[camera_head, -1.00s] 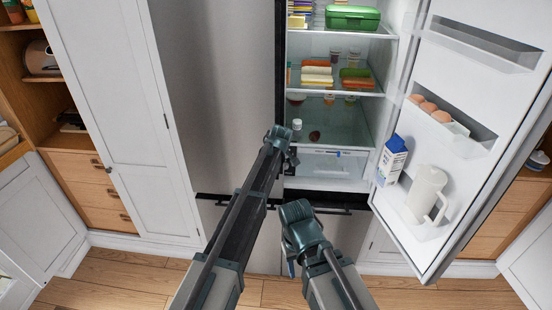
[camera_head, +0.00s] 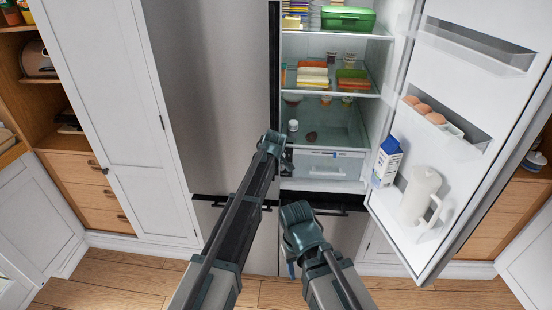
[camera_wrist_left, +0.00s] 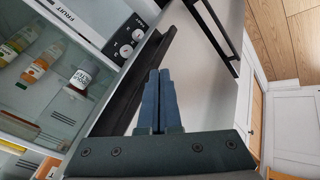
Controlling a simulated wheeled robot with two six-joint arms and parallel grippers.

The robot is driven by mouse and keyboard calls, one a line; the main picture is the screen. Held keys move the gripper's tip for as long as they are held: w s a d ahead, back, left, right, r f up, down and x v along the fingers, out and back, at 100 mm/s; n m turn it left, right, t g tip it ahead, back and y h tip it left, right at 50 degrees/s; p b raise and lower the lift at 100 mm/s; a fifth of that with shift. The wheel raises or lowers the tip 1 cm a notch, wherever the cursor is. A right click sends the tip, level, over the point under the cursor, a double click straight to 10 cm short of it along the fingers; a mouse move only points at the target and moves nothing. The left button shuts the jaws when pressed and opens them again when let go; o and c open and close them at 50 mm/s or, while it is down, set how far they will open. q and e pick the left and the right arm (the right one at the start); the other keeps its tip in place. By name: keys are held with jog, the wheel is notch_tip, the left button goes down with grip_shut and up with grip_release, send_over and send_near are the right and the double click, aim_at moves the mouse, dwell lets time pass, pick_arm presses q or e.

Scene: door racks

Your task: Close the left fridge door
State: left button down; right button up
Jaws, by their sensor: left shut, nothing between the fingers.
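The left fridge door (camera_head: 215,95) is a tall grey steel panel in the head view. It looks shut or nearly shut; I cannot tell whether a small gap remains. Its dark right edge (camera_head: 274,75) borders the open compartment, and this black edge strip also crosses the left wrist view (camera_wrist_left: 130,85). My left gripper (camera_wrist_left: 160,74) is shut and empty, close to that edge strip; contact is unclear. In the head view the left gripper (camera_head: 285,162) is at the door's lower right edge. My right gripper (camera_head: 291,268) hangs lower, before the drawers; its fingers are mostly hidden.
The right fridge door (camera_head: 400,215) stands wide open, with eggs, a milk carton (camera_head: 387,160) and a white jug (camera_head: 420,197) on it. Shelves hold food and a green box (camera_head: 348,18). Drawers with black handles (camera_head: 330,211) are below. A white cabinet (camera_head: 105,110) is at left.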

pick_arm(q)
jog(key=s+d+r+p, duration=0.3)
jog(key=s+r+p, duration=0.4)
jog(key=r+p, duration=0.1)
jog(key=shift+s, duration=0.15)
jog(key=s+a+f+m+g, duration=0.1)
jog(key=s+a+m+g, duration=0.15)
jog(key=s+a, duration=0.55)
jog(key=s+a+f+m+g, duration=0.2)
jog(key=s+a+m, duration=0.15)
jog(key=s, duration=0.95)
jog(key=s+a+f+m+g, duration=0.15)
jog(key=s+a+m, duration=0.3)
jog(key=s, duration=0.55)
jog(key=s+d+f+m+b, duration=0.1)
jog(key=s+d+f+b, duration=0.1)
jog(key=d+f+b, duration=0.3)
jog(key=s+d+f+m+g+b, duration=0.1)
jog(key=d+f+b, duration=0.4)
jog(key=f+b, duration=0.5)
jog(key=shift+s+d+f+m+y+b, duration=0.15)
jog(key=shift+s+f+m+y+b, duration=0.2)
jog(key=shift+s+m+b, duration=0.45)
jog(key=shift+s+n, duration=0.15)
jog(key=shift+n, duration=0.1)
